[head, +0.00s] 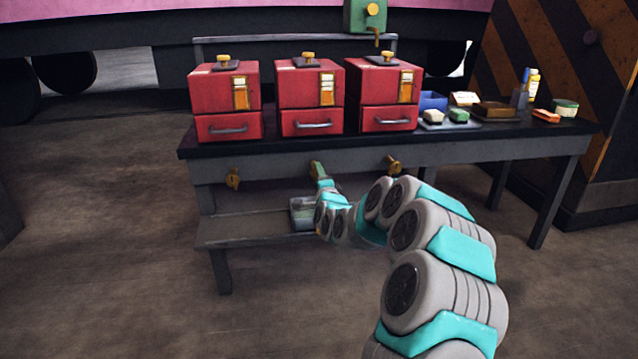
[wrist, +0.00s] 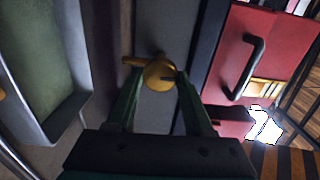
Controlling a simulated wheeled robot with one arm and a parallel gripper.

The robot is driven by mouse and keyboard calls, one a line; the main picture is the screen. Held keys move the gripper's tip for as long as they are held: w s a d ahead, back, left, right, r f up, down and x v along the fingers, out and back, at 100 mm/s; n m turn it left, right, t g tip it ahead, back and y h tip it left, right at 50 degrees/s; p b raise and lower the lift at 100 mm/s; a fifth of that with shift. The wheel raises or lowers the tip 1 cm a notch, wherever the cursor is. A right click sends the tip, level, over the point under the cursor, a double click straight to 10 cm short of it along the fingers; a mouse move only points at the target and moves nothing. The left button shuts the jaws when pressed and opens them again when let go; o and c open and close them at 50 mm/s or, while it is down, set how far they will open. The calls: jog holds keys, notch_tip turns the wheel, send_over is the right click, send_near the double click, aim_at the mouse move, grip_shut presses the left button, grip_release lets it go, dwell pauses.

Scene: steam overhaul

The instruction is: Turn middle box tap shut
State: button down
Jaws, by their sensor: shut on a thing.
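My gripper (head: 318,172) is at the front edge of the bench, below the middle red box (head: 310,97). In the wrist view its green fingers (wrist: 158,82) are closed on the brass middle tap (wrist: 158,74), one on each side of its round body. The tap's lever (wrist: 133,61) points to the left in that view, away from the red box. In the head view the middle tap is hidden behind my gripper. The left tap (head: 233,178) and the right tap (head: 394,165) show on the bench front to either side.
The left red box (head: 226,100) and right red box (head: 383,95) stand on the dark bench (head: 470,137). A grey tray (head: 303,214) sits on the lower shelf (head: 240,231). Small items crowd the bench's right end. The floor in front is open at the left.

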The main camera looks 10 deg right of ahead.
jog(key=shift+m, duration=0.3)
jog(key=shift+c, duration=1.6)
grip_release()
jog(key=s, duration=0.7)
jog(key=shift+s, duration=0.35)
